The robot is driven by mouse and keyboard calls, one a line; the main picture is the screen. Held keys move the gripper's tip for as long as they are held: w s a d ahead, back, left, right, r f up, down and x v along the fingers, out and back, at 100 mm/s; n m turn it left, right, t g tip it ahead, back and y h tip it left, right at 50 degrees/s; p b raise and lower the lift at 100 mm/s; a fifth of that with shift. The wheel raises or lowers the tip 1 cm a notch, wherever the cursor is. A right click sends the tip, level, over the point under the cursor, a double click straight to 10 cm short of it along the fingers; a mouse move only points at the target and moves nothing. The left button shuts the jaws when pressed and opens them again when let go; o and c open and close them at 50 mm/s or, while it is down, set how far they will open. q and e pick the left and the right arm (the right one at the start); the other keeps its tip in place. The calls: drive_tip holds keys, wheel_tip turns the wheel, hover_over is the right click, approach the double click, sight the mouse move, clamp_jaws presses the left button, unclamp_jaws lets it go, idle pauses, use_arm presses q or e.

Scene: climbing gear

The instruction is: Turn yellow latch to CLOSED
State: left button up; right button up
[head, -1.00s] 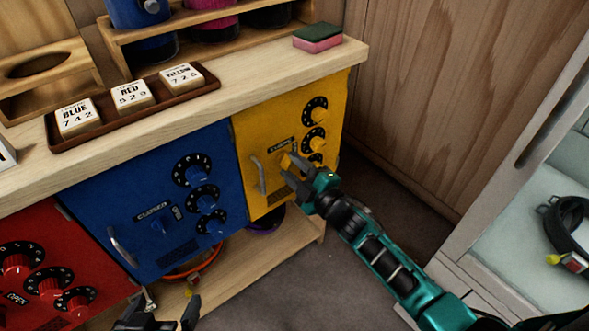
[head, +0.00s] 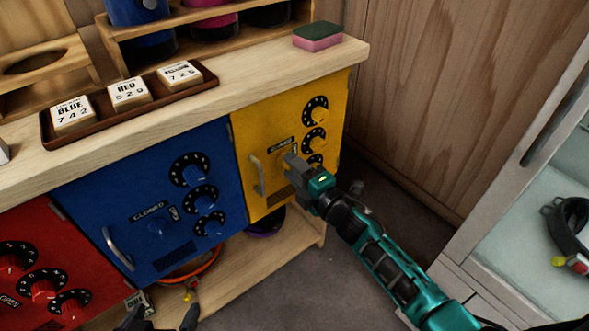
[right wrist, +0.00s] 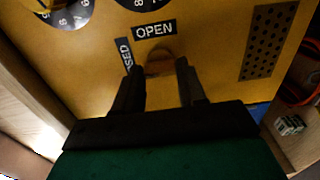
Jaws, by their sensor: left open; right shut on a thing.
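The yellow latch (right wrist: 160,62) is a small knob on the front of the yellow cabinet (head: 245,140). My right gripper (head: 291,162) is shut on it, and in the right wrist view one finger lies on each side of the knob. The OPEN label (right wrist: 155,30) and the partly covered CLOSED label (right wrist: 125,55) sit beside the latch. The fingers hide much of the latch, so I cannot tell exactly which label it points to. My left gripper (head: 160,320) is open and empty at the bottom edge of the head view.
The yellow cabinet has several dials (head: 315,110) and a handle (head: 257,175) close to my right gripper. The blue cabinet (head: 140,180) and red cabinet (head: 35,240) stand to the left. A sponge (head: 317,37) and a tile tray (head: 209,78) lie on the worktop.

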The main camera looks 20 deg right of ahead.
idle(0.3)
drive_tip(key=o, duration=1.1)
drive_tip(key=shift+c, duration=0.2)
drive_tip(key=p+v, duration=0.2)
drive_tip(key=v, duration=1.1)
